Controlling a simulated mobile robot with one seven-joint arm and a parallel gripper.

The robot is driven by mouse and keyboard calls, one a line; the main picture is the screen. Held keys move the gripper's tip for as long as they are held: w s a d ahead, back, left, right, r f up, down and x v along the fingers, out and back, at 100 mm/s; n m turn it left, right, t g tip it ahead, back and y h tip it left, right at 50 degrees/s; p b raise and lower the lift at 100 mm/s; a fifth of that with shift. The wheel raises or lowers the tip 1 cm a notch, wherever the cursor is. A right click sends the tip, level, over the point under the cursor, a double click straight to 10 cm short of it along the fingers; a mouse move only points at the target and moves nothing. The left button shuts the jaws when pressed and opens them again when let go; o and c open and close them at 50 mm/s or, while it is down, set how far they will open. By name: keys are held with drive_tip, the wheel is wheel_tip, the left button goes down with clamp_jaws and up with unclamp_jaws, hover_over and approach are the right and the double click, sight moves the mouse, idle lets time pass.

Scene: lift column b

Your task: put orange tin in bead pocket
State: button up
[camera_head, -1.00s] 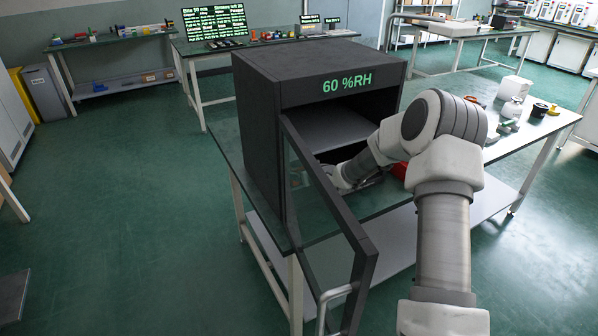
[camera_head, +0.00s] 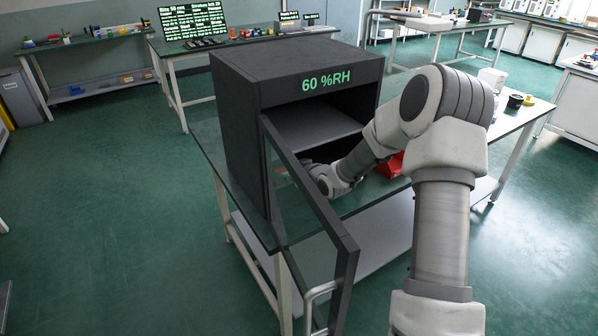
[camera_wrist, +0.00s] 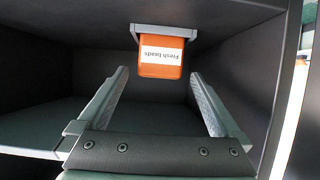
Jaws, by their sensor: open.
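My gripper (camera_wrist: 158,76) is open and empty. Its two fingers point at the tin, one toward each side, with the tin beyond the tips. In the head view my wrist is at the cabinet opening, and the tin and fingers are hidden.
The cabinet (camera_head: 235,135) reads 60 %RH and has an inner shelf (camera_head: 315,127). Its glass door (camera_head: 305,215) stands open toward me, close left of my arm. A red bin (camera_head: 390,165) is on the bench right of the cabinet. Cabinet walls closely surround my gripper.

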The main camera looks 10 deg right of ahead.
drive_tip(key=v, duration=0.6)
drive_tip(key=shift+s+p, duration=0.35)
drive_tip(key=shift+p, duration=0.05)
drive_tip(key=shift+d+r, duration=0.1)
drive_tip(key=shift+r, duration=0.15)
drive_tip(key=s+d+r+m+g+h+p, duration=0.1)
drive_tip(key=s+r+g+h+p, duration=0.15)
drive_tip(key=s+r, duration=0.65)
drive_tip(key=s+r+g+h+p, duration=0.1)
drive_tip(key=s+r+h+p, duration=0.3)
drive_tip(key=r, duration=0.9)
drive_tip(key=s+a+r+m+g+y+p, duration=0.1)
drive_tip(key=s+a+r, duration=0.1)
drive_tip(key=s, duration=0.9)
drive_tip(key=s+a+r+m+g+y+p, duration=0.1)
drive_tip(key=s+a+r+g+p, duration=0.1)
drive_tip(key=s, duration=1)
drive_tip(key=shift+s+a+r+m, duration=0.2)
drive_tip(key=shift+r+m, duration=0.1)
drive_tip(key=shift+r, duration=0.35)
